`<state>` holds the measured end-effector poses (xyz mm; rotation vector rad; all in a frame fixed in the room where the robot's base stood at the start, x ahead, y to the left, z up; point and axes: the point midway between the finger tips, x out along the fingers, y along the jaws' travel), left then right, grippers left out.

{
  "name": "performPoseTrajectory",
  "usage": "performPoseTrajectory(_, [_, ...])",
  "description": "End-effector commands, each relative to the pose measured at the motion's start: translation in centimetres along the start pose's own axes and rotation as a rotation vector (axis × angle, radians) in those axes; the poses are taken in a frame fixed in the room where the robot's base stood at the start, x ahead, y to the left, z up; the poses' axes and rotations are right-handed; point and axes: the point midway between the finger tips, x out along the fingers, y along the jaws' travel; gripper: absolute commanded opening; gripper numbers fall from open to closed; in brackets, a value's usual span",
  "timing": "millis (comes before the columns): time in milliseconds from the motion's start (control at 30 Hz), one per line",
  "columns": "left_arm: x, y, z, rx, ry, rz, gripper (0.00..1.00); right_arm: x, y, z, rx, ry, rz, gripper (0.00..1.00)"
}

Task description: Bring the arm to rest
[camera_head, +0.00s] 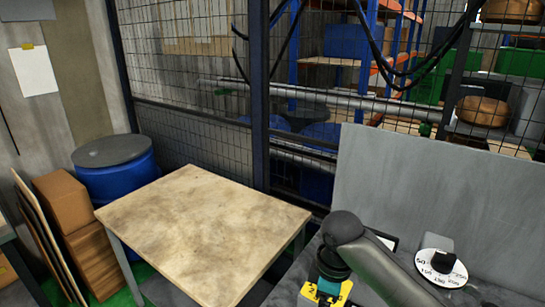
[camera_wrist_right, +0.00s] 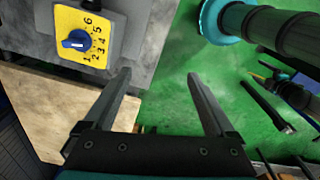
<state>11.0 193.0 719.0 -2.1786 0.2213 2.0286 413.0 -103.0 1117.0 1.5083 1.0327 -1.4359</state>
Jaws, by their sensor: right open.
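My right arm (camera_head: 365,262) comes in at the lower right of the head view, its dark grey links bent over the grey machine. Its gripper is out of sight there. In the right wrist view my right gripper (camera_wrist_right: 157,78) is open, with nothing between its two fingers and green floor behind them.
A yellow plate with a blue rotary switch (camera_wrist_right: 77,40) is close to the right gripper. A white dial with a black knob (camera_head: 441,268) sits on the machine. A wooden-topped table (camera_head: 200,225), blue barrel (camera_head: 118,180) and mesh fence (camera_head: 195,130) stand left and behind.

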Motion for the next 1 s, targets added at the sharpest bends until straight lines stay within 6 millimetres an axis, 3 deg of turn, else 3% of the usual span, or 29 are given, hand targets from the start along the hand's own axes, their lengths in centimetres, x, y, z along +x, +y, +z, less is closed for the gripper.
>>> performPoseTrajectory(300, [0.0,-0.5,-4.1,-0.001,0.066,-0.006,0.90,3.3,-6.0,-0.9,0.148,0.125,0.005,0.90])
performPoseTrajectory(467, [0.0,-0.3,-3.0,-0.001,0.049,-0.004,0.90,4.4,-9.3,-0.2,0.299,0.197,0.018,0.90])
performPoseTrajectory(633, [0.0,0.0,-1.3,-0.001,0.022,0.000,0.90,4.7,-12.2,1.9,0.494,0.250,0.045,0.90])
performPoseTrajectory(1000, [0.0,0.0,-1.5,-0.001,0.023,0.000,0.90,3.9,-16.2,8.7,0.865,0.256,0.141,0.90])
